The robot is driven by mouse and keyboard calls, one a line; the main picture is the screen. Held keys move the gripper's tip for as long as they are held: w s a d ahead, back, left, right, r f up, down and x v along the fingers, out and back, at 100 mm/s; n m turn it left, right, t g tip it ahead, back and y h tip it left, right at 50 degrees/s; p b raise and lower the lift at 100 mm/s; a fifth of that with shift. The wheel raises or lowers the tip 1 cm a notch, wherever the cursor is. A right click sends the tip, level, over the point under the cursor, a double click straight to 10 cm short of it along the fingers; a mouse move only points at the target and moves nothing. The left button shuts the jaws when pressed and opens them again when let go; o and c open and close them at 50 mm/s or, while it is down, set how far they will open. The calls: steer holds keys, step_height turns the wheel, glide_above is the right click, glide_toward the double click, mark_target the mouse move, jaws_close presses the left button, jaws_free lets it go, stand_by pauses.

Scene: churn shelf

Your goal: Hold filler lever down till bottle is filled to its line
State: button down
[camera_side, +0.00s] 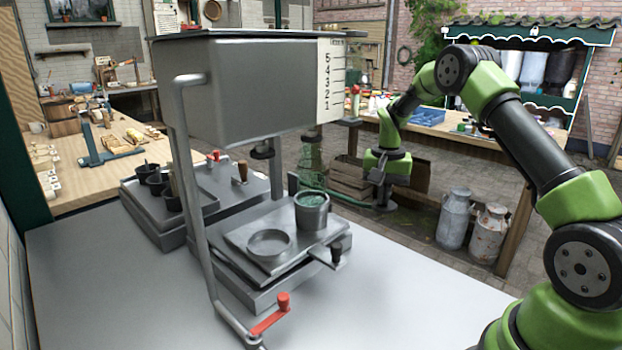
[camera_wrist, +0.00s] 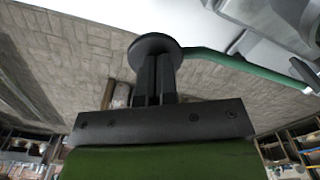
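The filler lever is a green bar (camera_side: 350,199) running right from the filler stand and ending in a round black pad. The wrist view shows the green bar (camera_wrist: 235,61) and the pad (camera_wrist: 143,44). My gripper (camera_side: 380,192) points down at the pad from above. In the wrist view its two dark fingers (camera_wrist: 155,75) are together and their tips meet or overlap the pad; contact is not certain. A greenish see-through bottle (camera_side: 312,158) stands behind the tank's right corner. Its fill level and line are too small to tell.
A grey tank (camera_side: 250,95) with a numbered scale (camera_side: 331,80) stands over the metal table (camera_side: 120,290). Milk cans (camera_side: 453,218) stand at the right.

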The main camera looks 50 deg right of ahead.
mark_target(382, 212)
steer(key=shift+f, duration=0.45)
steer(key=shift+f, duration=2.3)
stand_by(5.2)
